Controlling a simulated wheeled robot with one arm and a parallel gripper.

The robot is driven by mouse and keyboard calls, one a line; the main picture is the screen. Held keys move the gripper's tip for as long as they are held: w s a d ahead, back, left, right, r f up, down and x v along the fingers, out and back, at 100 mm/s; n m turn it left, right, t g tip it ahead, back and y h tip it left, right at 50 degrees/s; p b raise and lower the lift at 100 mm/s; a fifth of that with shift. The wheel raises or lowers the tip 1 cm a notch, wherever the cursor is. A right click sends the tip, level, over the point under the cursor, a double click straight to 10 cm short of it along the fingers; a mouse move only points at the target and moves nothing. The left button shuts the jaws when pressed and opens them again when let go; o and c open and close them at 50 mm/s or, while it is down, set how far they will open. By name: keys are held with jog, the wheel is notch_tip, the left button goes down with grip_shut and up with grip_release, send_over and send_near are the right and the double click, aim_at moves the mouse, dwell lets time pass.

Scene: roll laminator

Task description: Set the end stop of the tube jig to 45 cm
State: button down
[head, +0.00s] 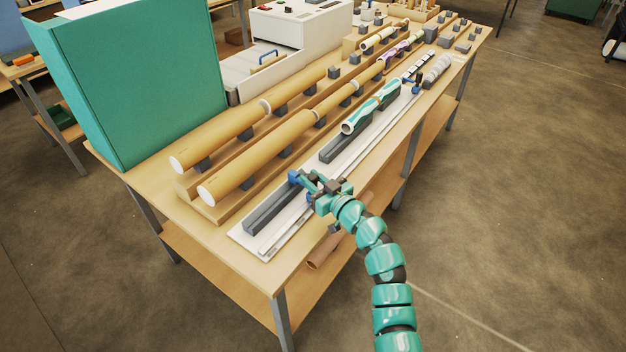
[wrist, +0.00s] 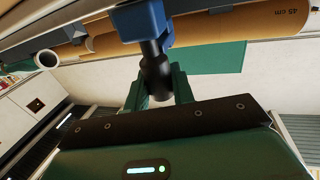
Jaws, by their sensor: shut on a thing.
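The tube jig (head: 246,238) is a long pale base with dark grey cradle blocks, lying along the table's front edge. Its blue end stop (head: 294,176) sits near the left end, between two cradle blocks. In the wrist view the end stop (wrist: 140,22) is a blue block with a black knob (wrist: 156,75) below it. My gripper (head: 312,187) reaches in from the front. Its green fingers (wrist: 158,88) are shut on the black knob. A white-and-teal tube (head: 362,115) lies on the jig's further cradle. I cannot read the jig's scale.
Two long cardboard tubes (head: 255,160) lie on a wooden rack behind the jig. One tube in the wrist view (wrist: 285,24) is marked 45 cm. A teal box (head: 140,85) and a white laminator (head: 290,45) stand behind. A brown tube (head: 325,250) lies on the lower shelf. The floor right is clear.

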jog(key=shift+s, duration=0.1)
jog(key=shift+s+a+f, duration=0.1)
jog(key=shift+s+a, duration=0.1)
jog(key=s+a, duration=0.3)
jog(key=s, duration=0.2)
jog(key=s+a, duration=0.4)
jog(key=s, duration=0.1)
jog(key=s+a, duration=0.4)
jog(key=s, duration=0.1)
jog(key=shift+s+a, duration=0.2)
jog(key=shift+s, duration=0.2)
jog(key=shift+f, duration=0.1)
jog(key=shift+a, duration=0.1)
jog(key=c, duration=1.4)
grip_release()
jog(key=shift+s, duration=0.1)
jog(key=shift+o, duration=0.8)
jog(key=shift+s, duration=0.1)
